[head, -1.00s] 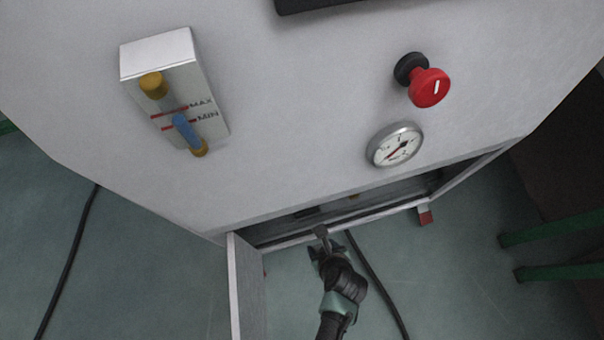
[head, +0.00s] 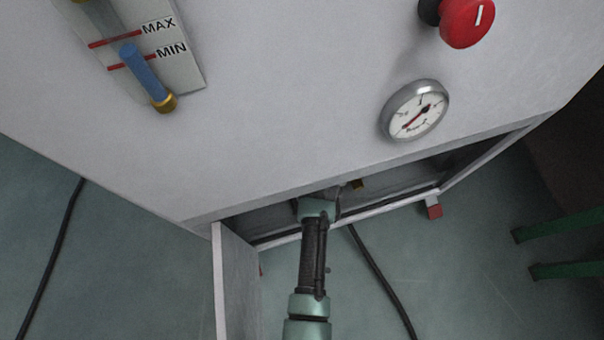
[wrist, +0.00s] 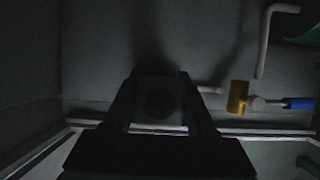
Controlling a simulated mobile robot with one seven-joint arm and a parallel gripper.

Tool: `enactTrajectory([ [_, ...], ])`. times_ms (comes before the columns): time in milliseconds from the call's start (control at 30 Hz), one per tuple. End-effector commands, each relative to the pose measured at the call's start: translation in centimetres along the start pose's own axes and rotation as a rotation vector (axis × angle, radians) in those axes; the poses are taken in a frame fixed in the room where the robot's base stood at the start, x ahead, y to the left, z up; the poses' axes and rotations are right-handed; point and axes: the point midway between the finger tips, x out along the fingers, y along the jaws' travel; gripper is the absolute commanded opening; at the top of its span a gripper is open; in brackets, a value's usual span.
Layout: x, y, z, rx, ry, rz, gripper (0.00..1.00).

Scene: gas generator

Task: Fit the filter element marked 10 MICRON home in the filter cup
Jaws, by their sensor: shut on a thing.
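My gripper (wrist: 160,90) shows dark in the wrist view, with a finger on each side of a pale, squarish thing (wrist: 158,127) that has a dark round middle. It is shut on this thing, likely the filter element; no 10 MICRON mark can be read in the dim light. In the head view my gripper (head: 318,205) reaches into the low opening of the grey cabinet, and its fingertips are hidden inside. I cannot make out the filter cup in either view.
A brass fitting (wrist: 238,97) with a blue end (wrist: 299,103) and a pale bent pipe (wrist: 264,45) lie right of my gripper inside. An open door (head: 235,285) stands left of the opening. A gauge (head: 414,110) and red knob (head: 467,22) sit above.

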Motion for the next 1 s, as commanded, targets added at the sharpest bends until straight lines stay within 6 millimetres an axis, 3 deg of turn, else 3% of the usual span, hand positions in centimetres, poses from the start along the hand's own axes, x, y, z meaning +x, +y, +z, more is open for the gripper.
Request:
enactTrajectory([
  [33,1.3,0.0,-0.6,0.000,0.001,0.000,0.00],
  [100,1.9,0.0,-0.9,0.000,0.001,0.000,0.00],
  [367,1.8,0.0,-0.9,-0.001,0.001,0.000,0.00],
  [400,1.8,0.0,-0.9,-0.001,0.002,0.000,0.64],
  [533,1.8,0.0,-0.9,0.000,0.001,0.000,0.87],
  [833,1.7,0.0,-0.8,-0.001,0.000,0.000,0.87],
  [1000,0.0,0.0,-0.7,0.000,-0.001,0.000,0.87],
])
